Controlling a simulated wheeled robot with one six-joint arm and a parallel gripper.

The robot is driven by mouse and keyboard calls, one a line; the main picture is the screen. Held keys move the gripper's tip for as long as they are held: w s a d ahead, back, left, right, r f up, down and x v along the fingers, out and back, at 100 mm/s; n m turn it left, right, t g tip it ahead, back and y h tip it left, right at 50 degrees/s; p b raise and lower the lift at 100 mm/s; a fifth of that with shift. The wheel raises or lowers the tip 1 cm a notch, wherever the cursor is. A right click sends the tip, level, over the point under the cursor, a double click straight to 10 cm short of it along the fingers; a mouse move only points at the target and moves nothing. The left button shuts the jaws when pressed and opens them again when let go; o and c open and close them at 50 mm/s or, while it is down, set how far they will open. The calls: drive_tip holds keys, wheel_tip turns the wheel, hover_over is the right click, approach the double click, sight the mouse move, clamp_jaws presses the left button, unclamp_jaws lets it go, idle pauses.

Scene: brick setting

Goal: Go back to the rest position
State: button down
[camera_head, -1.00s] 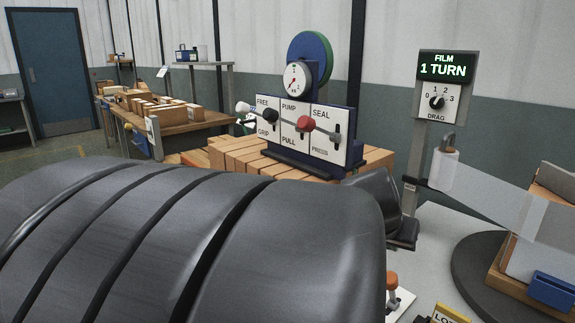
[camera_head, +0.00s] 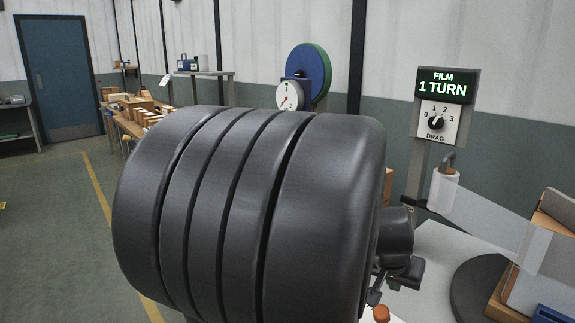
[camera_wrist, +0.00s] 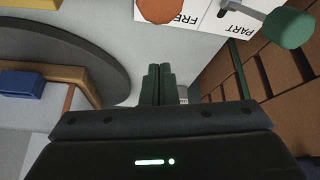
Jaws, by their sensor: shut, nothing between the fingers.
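My gripper (camera_wrist: 158,84) shows in the wrist view with its two green fingers together and nothing between them. It is above a light grey surface (camera_wrist: 95,20), apart from the things around it. In the head view my large dark arm link fills the middle. It hides most of the blue strapping machine, whose dial (camera_head: 290,96) and blue-green reel (camera_head: 312,68) show above it. My gripper cannot be made out in the head view.
A film post with a "1 TURN" display (camera_head: 445,86) and a film roll (camera_head: 444,190) stand at the right, near a dark turntable (camera_head: 470,290). In the wrist view a green knob (camera_wrist: 289,28) and an orange knob (camera_wrist: 162,9) are near. Open floor (camera_head: 50,240) lies at the left.

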drive_tip(key=shift+d+f+y+p, duration=0.15)
drive_tip(key=shift+d+y+p, duration=0.2)
drive_tip(key=shift+p, duration=0.45)
drive_tip(key=shift+a+f+b, duration=0.15)
drive_tip(key=shift+a+b, duration=0.15)
drive_tip(key=shift+b, duration=0.9)
